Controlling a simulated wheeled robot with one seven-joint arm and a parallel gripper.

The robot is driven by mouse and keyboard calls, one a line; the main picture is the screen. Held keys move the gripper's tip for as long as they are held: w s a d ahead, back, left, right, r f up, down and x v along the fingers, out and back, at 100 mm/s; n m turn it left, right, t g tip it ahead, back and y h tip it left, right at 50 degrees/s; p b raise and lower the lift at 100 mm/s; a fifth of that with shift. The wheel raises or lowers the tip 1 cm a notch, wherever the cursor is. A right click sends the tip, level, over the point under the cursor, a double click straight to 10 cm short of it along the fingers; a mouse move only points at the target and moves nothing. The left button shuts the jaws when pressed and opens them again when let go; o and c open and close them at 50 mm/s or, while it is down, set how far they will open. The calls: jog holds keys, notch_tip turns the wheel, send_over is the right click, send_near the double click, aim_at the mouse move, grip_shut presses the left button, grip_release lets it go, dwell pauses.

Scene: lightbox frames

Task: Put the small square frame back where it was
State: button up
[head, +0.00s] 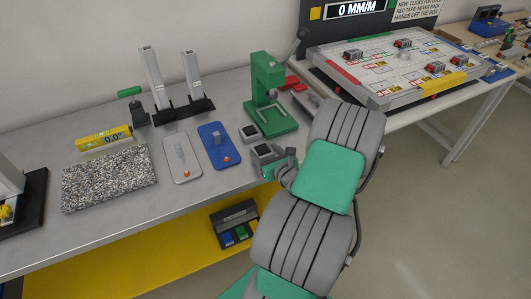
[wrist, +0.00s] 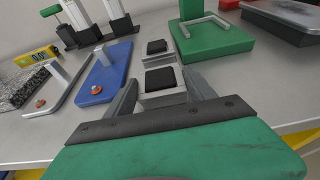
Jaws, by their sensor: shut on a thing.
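My gripper (wrist: 162,82) is shut on a small square grey frame (wrist: 160,78) with a black middle. In the head view the small square frame (head: 263,150) shows at the end of my gripper (head: 268,158), by the front edge of the bench. A second, similar grey square piece with a black middle (wrist: 157,47) sits just beyond it on the bench; it also shows in the head view (head: 250,132). I cannot tell whether the held frame touches the bench, as my fingers hide its lower part.
A blue plate (head: 224,157) and a pale grey plate (head: 170,165) lie left of my gripper. A green press (head: 275,118) stands behind it. A speckled slab (head: 110,180) and a yellow gauge (head: 98,141) are further left. A board table (head: 385,80) is at the right.

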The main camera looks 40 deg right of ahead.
jog(key=o, duration=1.7)
jog(key=shift+r, duration=0.1)
jog(key=v, duration=1.1)
jog(key=w+a+f+n+g+y, duration=0.1)
jog(key=w+a+n+g+y, duration=0.25)
jog(key=a+n, duration=0.55)
jog(key=w+a+n+g+y, duration=0.2)
jog(key=a+n+g+y, duration=0.15)
jog(key=a+n, duration=0.65)
jog(key=s+a+r+n+g+h, duration=0.1)
jog(key=a+r+n, duration=0.2)
jog(key=n, duration=0.3)
jog(key=s+a+r+n+g+h, duration=0.1)
jog(key=s+a+r+n, duration=0.1)
jog(key=n, duration=0.5)
jog(key=s+a+r+n+g+h, duration=0.1)
jog(key=s+a+r+n, duration=0.1)
jog(key=a+r+n, duration=0.2)
notch_tip(320, 180, up, 2)
jog(key=shift+r+n, duration=0.15)
jog(key=shift+n, duration=1.55)
